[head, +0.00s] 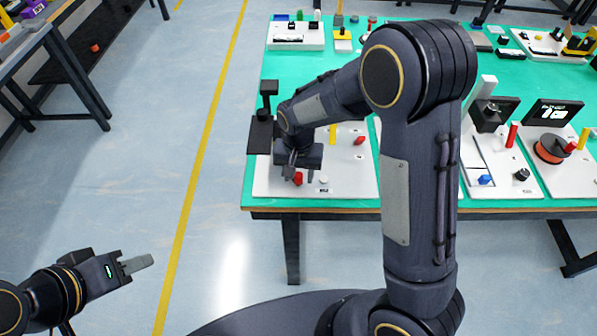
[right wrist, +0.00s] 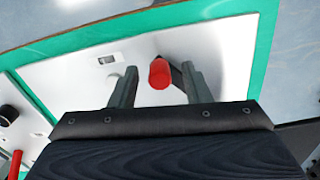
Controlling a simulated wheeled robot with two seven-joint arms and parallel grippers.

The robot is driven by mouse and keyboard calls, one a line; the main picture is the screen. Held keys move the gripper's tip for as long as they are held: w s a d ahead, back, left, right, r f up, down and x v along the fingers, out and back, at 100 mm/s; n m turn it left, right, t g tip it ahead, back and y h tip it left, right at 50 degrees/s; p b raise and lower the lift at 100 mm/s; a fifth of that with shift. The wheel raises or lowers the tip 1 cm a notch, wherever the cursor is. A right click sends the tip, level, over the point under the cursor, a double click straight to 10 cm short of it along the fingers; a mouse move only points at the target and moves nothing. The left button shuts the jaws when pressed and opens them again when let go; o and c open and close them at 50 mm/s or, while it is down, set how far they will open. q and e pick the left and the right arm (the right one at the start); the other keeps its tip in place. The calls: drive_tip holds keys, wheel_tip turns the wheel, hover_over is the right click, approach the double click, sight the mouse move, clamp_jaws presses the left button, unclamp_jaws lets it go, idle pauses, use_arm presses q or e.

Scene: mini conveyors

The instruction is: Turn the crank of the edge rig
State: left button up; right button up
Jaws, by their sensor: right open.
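The edge rig's white base plate (head: 350,185) lies at the near left corner of the green table. A red knob (head: 298,178) stands on it near the front, and a dark crank arm (right wrist: 176,72) shows beside this knob in the right wrist view. My right gripper (head: 300,173) points down over the knob and is open. In the right wrist view the red knob (right wrist: 159,74) shows between the spread fingers (right wrist: 157,88), with gaps on both sides. My gripper partly hides the crank in the head view. My left gripper (head: 138,263) is empty, away from the table over the floor.
A black stand (head: 266,100) rises at the table's left edge beside the plate. A yellow post (head: 333,134) and a red piece (head: 359,141) stand further back.

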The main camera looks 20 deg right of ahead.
sight(305, 174)
clamp_jaws()
drive_tip(key=shift+d, duration=0.15)
drive_tip(key=n, duration=0.2)
drive_tip(key=w+d+n+b, duration=0.1)
drive_tip(key=n, duration=0.1)
drive_tip(key=shift+d+n, duration=0.2)
drive_tip(key=shift+n, duration=0.2)
drive_tip(key=shift+w+d+n, duration=0.15)
drive_tip(key=shift+w+n, duration=0.1)
drive_tip(key=shift+n, duration=0.35)
drive_tip(key=shift+w+d+n, duration=0.15)
drive_tip(key=shift+w+n, duration=0.05)
drive_tip(key=shift+n, duration=0.4)
drive_tip(key=shift+w+d+n+b, duration=0.15)
drive_tip(key=shift+w+n, duration=0.1)
drive_tip(key=shift+n, duration=0.5)
drive_tip(key=shift+w+d+n+b, duration=0.15)
drive_tip(key=shift+w+n, duration=0.1)
drive_tip(key=shift+n, duration=0.5)
drive_tip(key=shift+a, duration=0.1)
